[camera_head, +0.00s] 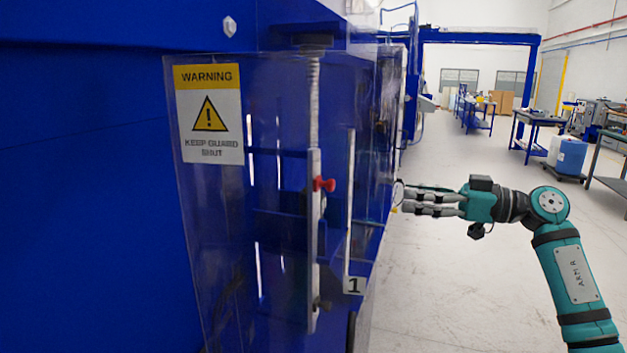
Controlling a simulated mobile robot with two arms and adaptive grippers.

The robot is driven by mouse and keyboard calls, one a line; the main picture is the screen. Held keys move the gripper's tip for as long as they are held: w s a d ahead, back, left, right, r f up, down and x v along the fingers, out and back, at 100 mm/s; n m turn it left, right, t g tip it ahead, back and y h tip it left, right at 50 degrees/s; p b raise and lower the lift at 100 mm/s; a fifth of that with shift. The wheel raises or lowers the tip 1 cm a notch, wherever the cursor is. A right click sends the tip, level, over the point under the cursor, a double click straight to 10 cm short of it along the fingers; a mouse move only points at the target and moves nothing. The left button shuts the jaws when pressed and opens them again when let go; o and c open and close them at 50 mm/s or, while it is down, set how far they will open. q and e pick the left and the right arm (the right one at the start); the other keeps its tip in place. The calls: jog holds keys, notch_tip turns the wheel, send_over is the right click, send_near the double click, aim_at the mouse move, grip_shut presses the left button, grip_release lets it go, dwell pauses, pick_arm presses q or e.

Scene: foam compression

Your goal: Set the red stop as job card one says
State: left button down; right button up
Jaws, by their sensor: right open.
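The red stop (324,184) sits about midway up a grey vertical rail (314,240) on the blue machine. A clear guard (215,220) with a yellow-and-white warning sign (209,113) stands around this area; I cannot tell if the stop is wholly behind it. No readable job card shows. My left gripper is out of view.
The blue machine (85,200) fills the left side. The pale floor (450,290) is open around my right arm. Farther back are blue tables (535,119), a blue drum (571,156) and a workbench (612,137) at the right.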

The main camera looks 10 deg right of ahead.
jog(key=p+x, duration=0.4)
jog(key=x, duration=1.2)
jog(key=shift+a+r+p, duration=0.15)
jog(key=shift+a+p, duration=0.2)
jog(key=shift+p, duration=0.05)
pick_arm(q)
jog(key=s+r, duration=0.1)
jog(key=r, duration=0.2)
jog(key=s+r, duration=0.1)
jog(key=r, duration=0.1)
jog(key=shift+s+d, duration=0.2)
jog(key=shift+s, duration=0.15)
pick_arm(e)
grip_shut()
